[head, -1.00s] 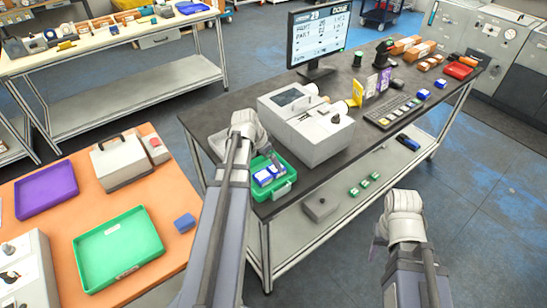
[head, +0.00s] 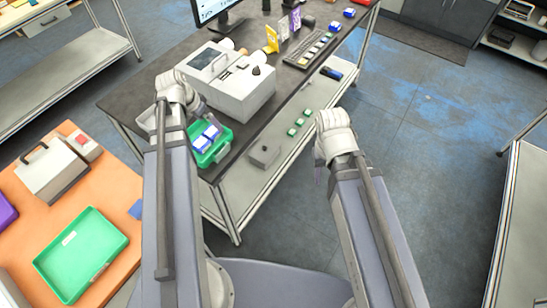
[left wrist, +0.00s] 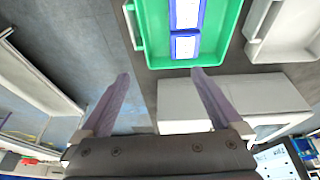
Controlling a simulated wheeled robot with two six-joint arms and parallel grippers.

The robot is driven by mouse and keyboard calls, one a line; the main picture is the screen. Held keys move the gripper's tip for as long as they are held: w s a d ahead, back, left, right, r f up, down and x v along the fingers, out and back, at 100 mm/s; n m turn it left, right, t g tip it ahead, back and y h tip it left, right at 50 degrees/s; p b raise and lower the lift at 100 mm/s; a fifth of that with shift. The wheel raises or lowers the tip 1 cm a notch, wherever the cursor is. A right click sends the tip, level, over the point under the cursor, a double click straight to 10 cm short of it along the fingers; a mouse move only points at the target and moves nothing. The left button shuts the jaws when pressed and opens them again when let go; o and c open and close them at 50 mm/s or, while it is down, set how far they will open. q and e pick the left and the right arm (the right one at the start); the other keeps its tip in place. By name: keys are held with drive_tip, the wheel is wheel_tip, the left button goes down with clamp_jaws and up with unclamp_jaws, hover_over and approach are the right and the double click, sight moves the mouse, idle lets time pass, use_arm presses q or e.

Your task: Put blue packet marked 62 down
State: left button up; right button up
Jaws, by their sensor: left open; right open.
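Two blue-and-white packets (head: 207,136) lie side by side in the green tray (head: 222,153) on the dark table. They also show in the left wrist view (left wrist: 185,45), inside the green tray (left wrist: 229,30). I cannot read a 62 on either one. My left gripper (left wrist: 161,73) is open and empty, with its fingertips apart from the packets, just outside the tray's edge in that view. In the head view its wrist is beside the tray and its fingers are mostly hidden. My right gripper (head: 318,174) is open and empty, away from the table over the floor side.
A grey-white machine (head: 232,85) stands close behind the tray. More blue packets (head: 335,26) lie farther along the table. Small green boxes (head: 299,122) sit on the lower shelf.

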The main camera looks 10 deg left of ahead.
use_arm(q)
drive_tip(key=s+d+g+y, duration=0.1)
drive_tip(key=s+d, duration=0.3)
drive_tip(key=d, duration=0.5)
drive_tip(key=s+d+g+y, duration=0.1)
drive_tip(key=s+d, duration=0.3)
drive_tip(key=d, duration=0.5)
drive_tip(key=s+d+f+g+y, duration=0.1)
drive_tip(key=s+d, duration=0.3)
drive_tip(key=d, duration=0.5)
drive_tip(key=shift+d+n+g, duration=0.25)
drive_tip(key=shift+n+g, duration=0.05)
drive_tip(key=shift+g, duration=0.1)
drive_tip(key=shift+s, duration=0.1)
use_arm(e)
drive_tip(key=shift+c, duration=0.3)
